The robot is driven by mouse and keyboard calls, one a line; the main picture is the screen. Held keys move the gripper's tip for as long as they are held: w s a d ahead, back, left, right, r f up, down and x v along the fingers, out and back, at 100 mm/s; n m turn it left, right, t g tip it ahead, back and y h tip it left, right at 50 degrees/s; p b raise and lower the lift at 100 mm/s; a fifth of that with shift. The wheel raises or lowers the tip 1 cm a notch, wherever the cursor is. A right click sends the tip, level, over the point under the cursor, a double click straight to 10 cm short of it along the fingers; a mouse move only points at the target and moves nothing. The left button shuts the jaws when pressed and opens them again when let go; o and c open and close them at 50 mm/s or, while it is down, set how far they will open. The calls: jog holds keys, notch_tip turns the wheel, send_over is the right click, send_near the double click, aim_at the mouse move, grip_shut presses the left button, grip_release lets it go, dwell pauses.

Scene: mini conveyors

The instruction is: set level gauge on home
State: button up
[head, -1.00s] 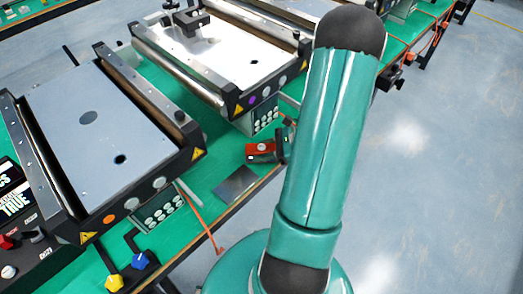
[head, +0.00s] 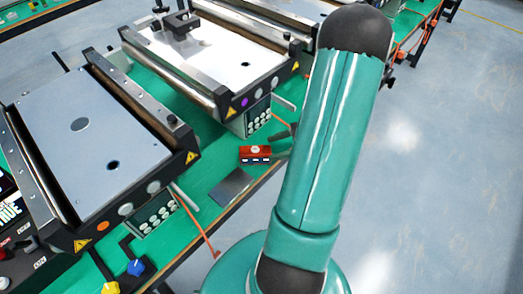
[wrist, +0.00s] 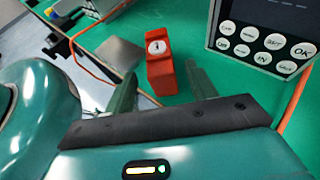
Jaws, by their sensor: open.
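The level gauge is a small red block with a round white dial on top. It sits on the green tabletop in the head view (head: 255,154) and shows in the wrist view (wrist: 161,73). My gripper (wrist: 160,72) is open, with one finger to each side of the gauge and a visible gap on both sides. In the head view my gripper is mostly hidden behind my arm, just right of the gauge. A flat dark grey square plate (head: 232,187) lies near the table edge, beside the gauge; it also shows in the wrist view (wrist: 119,54). I cannot tell whether it is home.
A mini conveyor (head: 245,85) stands behind the gauge, with a button panel (wrist: 265,38) close by on the right in the wrist view. Another conveyor (head: 100,130) stands at left. An orange cable (head: 195,222) hangs over the table edge. Open floor (head: 430,170) lies at right.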

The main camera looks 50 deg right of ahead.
jog(key=v, duration=0.4)
jog(key=shift+s+d+r, duration=0.2)
jog(key=shift+s+d, duration=0.05)
dwell(0.4)
